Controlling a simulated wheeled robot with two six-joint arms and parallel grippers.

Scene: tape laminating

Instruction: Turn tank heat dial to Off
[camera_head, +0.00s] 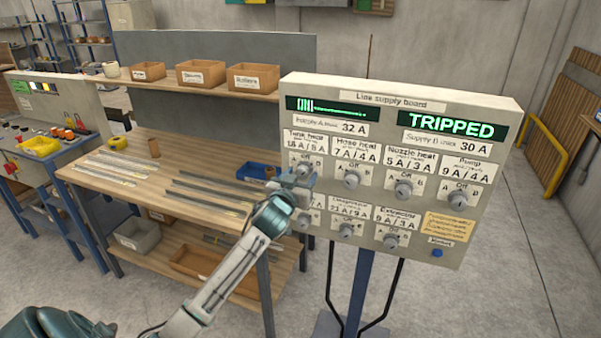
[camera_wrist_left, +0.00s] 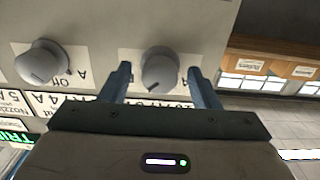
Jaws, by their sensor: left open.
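The line supply board (camera_head: 330,88) is a pale panel with two rows of grey dials. The tank heat dial (camera_head: 303,170) is at the top left of the board, largely covered by my left gripper (camera_head: 299,184) in the head view. In the left wrist view the tank heat dial (camera_wrist_left: 160,68) sits between the two open fingers of my left gripper (camera_wrist_left: 158,82), with gaps on both sides. A dark mark on its rim faces the bottom of that picture; its exact setting cannot be told. My right gripper is not seen.
The hose heat dial (camera_head: 351,180) is close to the right of the gripper. The board's green display (camera_head: 452,126) reads TRIPPED. A wooden workbench (camera_head: 140,180) with strips and a blue tray (camera_head: 252,173) stands to the left. Open floor lies right of the board.

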